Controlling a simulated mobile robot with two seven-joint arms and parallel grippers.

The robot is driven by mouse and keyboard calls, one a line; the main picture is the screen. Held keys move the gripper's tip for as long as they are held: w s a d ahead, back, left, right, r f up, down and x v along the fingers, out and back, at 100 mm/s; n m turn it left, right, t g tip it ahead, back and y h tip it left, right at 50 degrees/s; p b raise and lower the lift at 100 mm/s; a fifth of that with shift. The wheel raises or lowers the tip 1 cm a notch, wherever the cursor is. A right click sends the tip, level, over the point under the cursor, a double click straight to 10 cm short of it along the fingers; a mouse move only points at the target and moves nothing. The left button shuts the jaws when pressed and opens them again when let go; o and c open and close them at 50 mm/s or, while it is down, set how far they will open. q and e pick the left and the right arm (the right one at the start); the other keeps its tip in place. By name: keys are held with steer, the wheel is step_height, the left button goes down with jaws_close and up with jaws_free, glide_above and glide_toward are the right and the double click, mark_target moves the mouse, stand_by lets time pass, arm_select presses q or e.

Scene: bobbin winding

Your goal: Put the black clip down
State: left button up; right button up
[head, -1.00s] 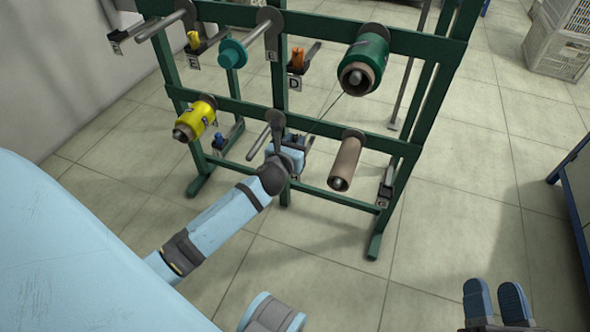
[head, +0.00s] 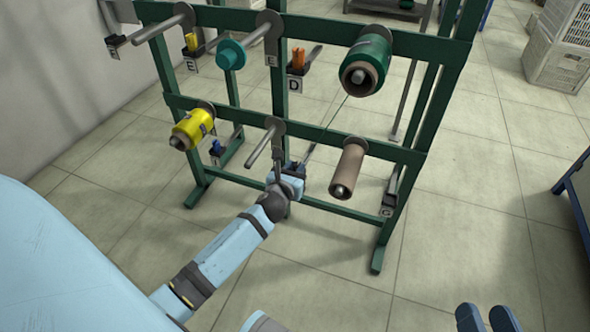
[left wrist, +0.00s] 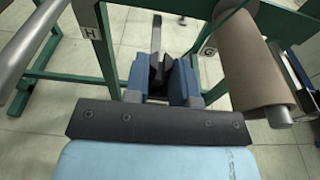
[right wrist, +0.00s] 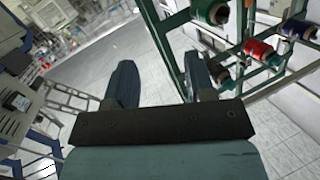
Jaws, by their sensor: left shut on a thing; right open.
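My left gripper (head: 291,178) is at the lower middle of the green rack, below a bare grey spindle. In the left wrist view its blue fingers (left wrist: 176,86) are shut on the black clip (left wrist: 160,66), a small dark piece between the fingertips. A grey holder arm (left wrist: 156,36) stands right behind the clip; I cannot tell whether they touch. In the head view the clip is too small and covered to make out. My right gripper (right wrist: 161,88) is open and empty, away from the rack; its fingers also show at the bottom right of the head view (head: 486,318).
The green rack (head: 345,207) carries a green bobbin (head: 365,58), a yellow bobbin (head: 192,130), a bare brown tube (head: 349,168) right of my left gripper and a teal-tipped spindle (head: 231,54). An orange clip (head: 298,58) sits above label D. The floor in front is clear.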

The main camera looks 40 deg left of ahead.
arm_select(q)
steer(key=o, duration=0.9)
steer(key=shift+f, duration=0.15)
steer(key=shift+r, duration=0.25)
steer(key=p+v, duration=0.3)
steer(key=v, duration=0.9)
steer(key=shift+d, duration=0.1)
arm_select(e)
step_height(320, 180, up, 5)
steer(key=shift+d+f+m+t, duration=0.2)
steer(key=shift+m+t, duration=0.1)
steer(key=shift+t, duration=0.7)
steer(key=shift+f, duration=0.1)
